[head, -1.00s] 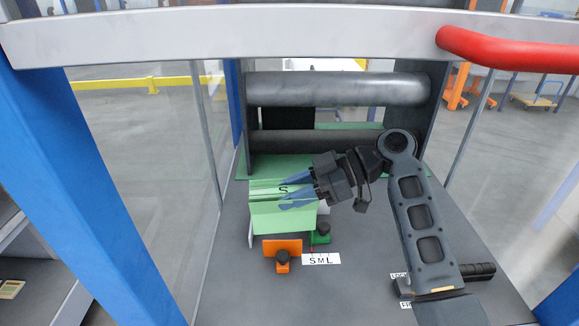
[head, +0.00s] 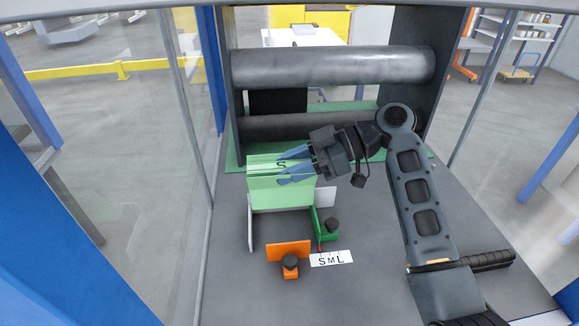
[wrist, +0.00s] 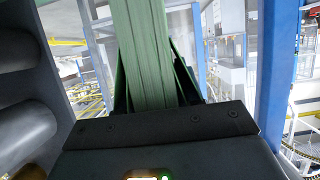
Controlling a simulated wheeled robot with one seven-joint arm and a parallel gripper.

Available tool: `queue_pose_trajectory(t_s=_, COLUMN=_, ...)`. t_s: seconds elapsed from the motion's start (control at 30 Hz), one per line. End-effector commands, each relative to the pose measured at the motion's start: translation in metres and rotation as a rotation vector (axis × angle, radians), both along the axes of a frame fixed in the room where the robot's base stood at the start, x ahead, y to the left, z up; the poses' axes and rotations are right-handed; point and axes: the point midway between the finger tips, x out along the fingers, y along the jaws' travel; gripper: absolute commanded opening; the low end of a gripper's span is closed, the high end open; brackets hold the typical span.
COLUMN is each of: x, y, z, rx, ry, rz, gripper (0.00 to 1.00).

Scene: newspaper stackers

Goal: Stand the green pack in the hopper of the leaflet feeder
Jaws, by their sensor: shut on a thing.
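The right wall (head: 325,205) is partly hidden behind a green guide with a black knob (head: 331,226). In the wrist view the pack (wrist: 148,50) runs up from between the dark fingers. I cannot tell whether the pack touches the walls.
An orange stop with a black knob (head: 289,262) stands in front, beside an S M L label (head: 331,259). Two dark rollers (head: 330,66) cross behind. Blue posts and clear panels bound the left side. The grey deck (head: 370,225) is bare at right.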

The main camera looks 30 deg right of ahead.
Motion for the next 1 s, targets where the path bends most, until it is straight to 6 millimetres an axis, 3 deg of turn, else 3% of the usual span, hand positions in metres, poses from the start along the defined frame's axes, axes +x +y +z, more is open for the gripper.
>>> queue_pose_trajectory(t_s=0.6, x=0.000, y=0.000, z=-0.065, rx=0.001, ry=0.000, rz=0.000, gripper=0.00)
queue_pose_trajectory(t_s=1.0, x=0.000, y=0.000, z=-0.075, rx=0.001, ry=-0.001, rz=0.000, gripper=0.00)
